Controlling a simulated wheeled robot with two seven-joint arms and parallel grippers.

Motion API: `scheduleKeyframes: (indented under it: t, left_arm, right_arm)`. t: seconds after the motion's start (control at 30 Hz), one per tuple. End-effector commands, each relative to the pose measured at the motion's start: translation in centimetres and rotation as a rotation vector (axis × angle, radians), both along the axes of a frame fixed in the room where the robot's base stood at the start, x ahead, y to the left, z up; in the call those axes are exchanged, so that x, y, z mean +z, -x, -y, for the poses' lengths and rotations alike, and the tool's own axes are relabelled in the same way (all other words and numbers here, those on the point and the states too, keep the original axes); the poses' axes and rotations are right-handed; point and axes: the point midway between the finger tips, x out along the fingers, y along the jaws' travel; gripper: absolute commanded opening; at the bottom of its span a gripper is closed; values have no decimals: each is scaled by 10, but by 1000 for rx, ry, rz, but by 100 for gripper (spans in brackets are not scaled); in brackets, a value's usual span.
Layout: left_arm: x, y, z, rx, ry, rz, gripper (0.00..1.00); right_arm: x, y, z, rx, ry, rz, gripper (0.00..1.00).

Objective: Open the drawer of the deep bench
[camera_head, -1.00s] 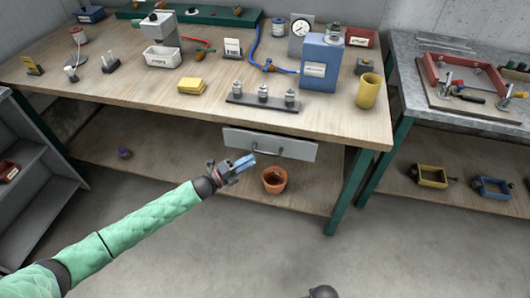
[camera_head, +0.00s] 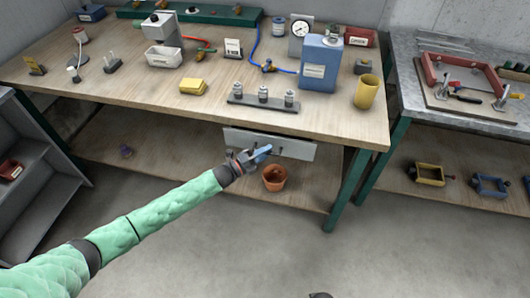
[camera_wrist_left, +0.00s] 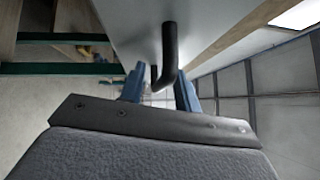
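The deep bench (camera_head: 335,127) has a wooden top and green legs. Its grey drawer (camera_head: 298,150) hangs under the front edge and looks shut. My left gripper (camera_head: 262,152) is in front of the drawer face, at the handle. In the left wrist view, the dark bar handle (camera_wrist_left: 169,50) stands out from the pale drawer front (camera_wrist_left: 135,25). My left gripper's blue fingers (camera_wrist_left: 160,85) are apart, one on each side of the handle's near end. Most of the handle is hidden by the gripper in the head view.
A terracotta pot (camera_head: 274,178) stands on the lower shelf below the drawer. A yellow cup (camera_head: 368,92), a blue canister (camera_head: 320,62) and a rack of metal weights (camera_head: 263,99) stand on the bench top.

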Motion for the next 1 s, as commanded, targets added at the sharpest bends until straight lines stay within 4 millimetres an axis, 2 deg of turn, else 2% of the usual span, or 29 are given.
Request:
scheduleKeyframes:
  t: [0.07,0.2,0.47,0.67,0.87,1.0]
  left_arm:
    - [0,0,0,0,0,0,28]
    - [0,0,0,0,0,0,1]
    - [0,1,0,0,1,-1,0]
    - [-1,13,-3,0,2,-3,0]
    - [-1,47,-11,0,0,-4,0]
    - [-2,80,-18,0,0,-4,0]
  right_arm:
    - [0,0,0,0,0,0,0]
    - [0,0,0,0,0,0,0]
    - [0,0,0,0,0,-1,0]
    - [1,0,1,0,1,2,0]
    - [-5,3,2,1,2,3,0]
    - [-9,7,3,2,4,-1,0]
